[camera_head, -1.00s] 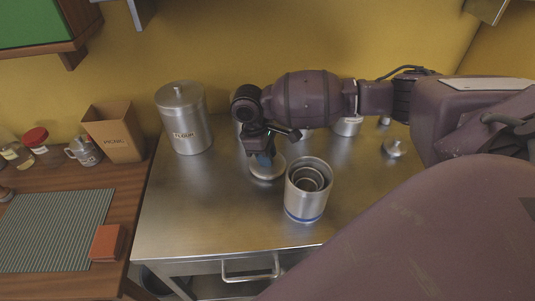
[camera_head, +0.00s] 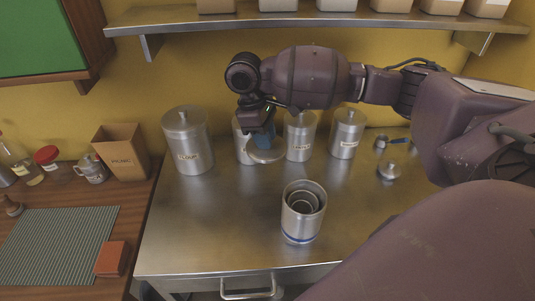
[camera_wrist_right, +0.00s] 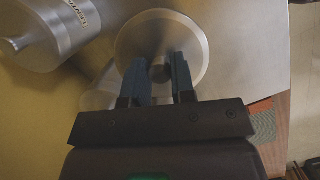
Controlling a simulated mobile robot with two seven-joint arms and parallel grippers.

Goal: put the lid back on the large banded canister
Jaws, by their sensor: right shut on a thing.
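The large banded canister (camera_head: 300,222) stands upright and open on the steel table, with a blue band near its base. Smaller round cans sit nested inside it. My right gripper (camera_head: 263,140) is behind it and a little left, pointing down. It is shut on the knob of a round steel lid (camera_head: 266,156), held above the table and apart from the canister. In the right wrist view, the lid (camera_wrist_right: 140,38) shows beyond the fingers (camera_wrist_right: 160,74), its dark knob between them. My left gripper is not in view.
A large lidded canister (camera_head: 188,145) and several smaller labelled ones (camera_head: 346,135) line the back of the steel table (camera_head: 215,235). A smaller lid (camera_head: 389,171) lies at right. A shelf (camera_head: 300,20) hangs above. The table around the banded canister is clear.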

